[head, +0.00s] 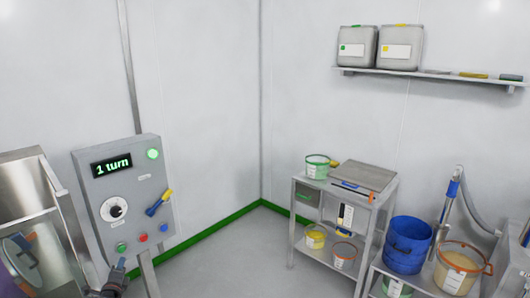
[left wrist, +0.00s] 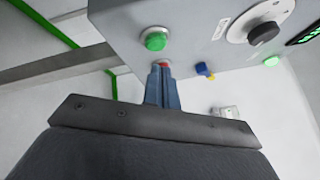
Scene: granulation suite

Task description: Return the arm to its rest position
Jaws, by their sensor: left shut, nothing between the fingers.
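My left gripper (head: 119,266) is at the bottom left of the head view, just below the grey control panel (head: 100,188). In the left wrist view its blue fingers (left wrist: 163,72) are shut together with nothing between them. The fingertips point toward the panel's lower edge, near the green button (left wrist: 156,39), which also shows in the head view (head: 121,247). The red button (head: 143,237) is partly hidden behind the fingertips in the wrist view. I cannot tell whether the fingers touch the panel. My right gripper is not in view.
The panel carries a lit "1 turn" display (head: 111,166), a green lamp (head: 153,154), a dial (head: 114,209) and a yellow-blue switch (head: 159,202). A steel machine (head: 28,190) stands at left. A metal cart (head: 382,200) and blue buckets (head: 408,240) stand at right. Floor between is clear.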

